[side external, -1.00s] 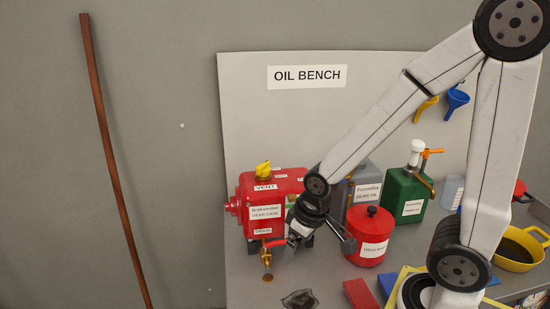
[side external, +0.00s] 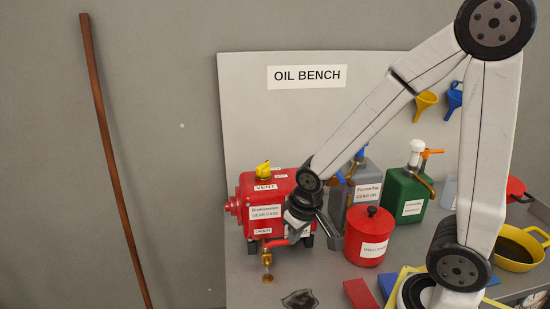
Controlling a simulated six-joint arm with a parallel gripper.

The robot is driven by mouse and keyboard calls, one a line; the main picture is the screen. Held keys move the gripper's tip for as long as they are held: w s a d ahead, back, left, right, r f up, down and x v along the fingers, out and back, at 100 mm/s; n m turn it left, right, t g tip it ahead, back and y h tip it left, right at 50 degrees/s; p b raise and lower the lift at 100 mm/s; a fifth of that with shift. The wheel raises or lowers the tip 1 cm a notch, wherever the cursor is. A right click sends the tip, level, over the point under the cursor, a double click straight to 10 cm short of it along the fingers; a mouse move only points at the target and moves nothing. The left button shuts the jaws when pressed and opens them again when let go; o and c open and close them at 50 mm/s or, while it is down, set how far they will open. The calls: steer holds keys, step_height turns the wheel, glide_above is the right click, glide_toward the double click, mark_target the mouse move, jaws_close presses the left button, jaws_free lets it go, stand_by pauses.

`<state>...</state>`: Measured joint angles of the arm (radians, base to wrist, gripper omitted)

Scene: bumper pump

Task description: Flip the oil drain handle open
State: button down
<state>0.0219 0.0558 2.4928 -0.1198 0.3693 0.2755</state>
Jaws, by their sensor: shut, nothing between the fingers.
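The red gear case (side external: 262,187) stands on the bench below the OIL BENCH sign, with VENT and DRAIN labels. A brass drain valve (side external: 266,257) sticks out low at its front. The red drain handle (side external: 279,242) extends from the valve to the right, roughly level; its far end is close to or behind my gripper. My gripper (side external: 331,241) is shut and empty, in front of the case's lower right side and right of the handle. I cannot tell whether it touches the handle.
A red lidded can (side external: 369,237) stands just right of my gripper. Behind are a grey gear oil jug (side external: 366,190) and a green pump can (side external: 407,198). A dark patch (side external: 299,299) and a red block (side external: 359,294) lie in front. A yellow basin (side external: 517,248) is at right.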

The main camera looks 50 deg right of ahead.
steer(key=w+d+m+h, duration=0.2)
steer(key=w+d+m, duration=0.3)
steer(key=w+m, duration=0.1)
steer(key=shift+d+m, duration=0.2)
steer(key=shift+m, duration=0.2)
steer(key=shift+f, duration=0.2)
stand_by(0.3)
steer(key=x, duration=0.9)
steer(key=shift+f, duration=0.4)
steer(key=shift+w, duration=0.1)
